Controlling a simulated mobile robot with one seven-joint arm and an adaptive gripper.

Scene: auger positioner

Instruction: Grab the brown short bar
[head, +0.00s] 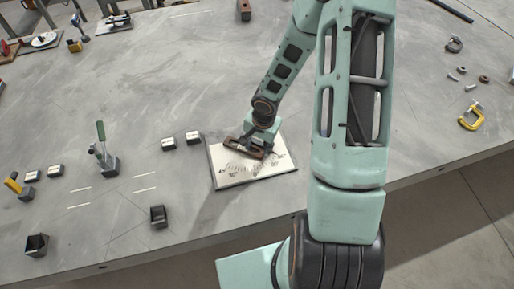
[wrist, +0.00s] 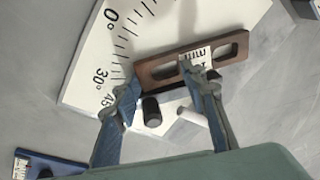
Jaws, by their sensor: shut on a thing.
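The brown short bar (wrist: 160,71) is a brown plate with long slots and a white label near its middle. In the wrist view it lies across the edge of a white board with angle marks (wrist: 92,62). My gripper (wrist: 160,80) is at the bar, one fingertip by its left end and the other over its middle near the label. The gripper is shut on the bar. In the head view the bar (head: 245,149) is below my gripper (head: 256,146), over the upper part of the white board (head: 230,178). The exact contact is partly hidden.
A black peg (wrist: 152,112) and a white peg (wrist: 190,116) show between the fingers. A blue piece (wrist: 45,165) lies lower left.

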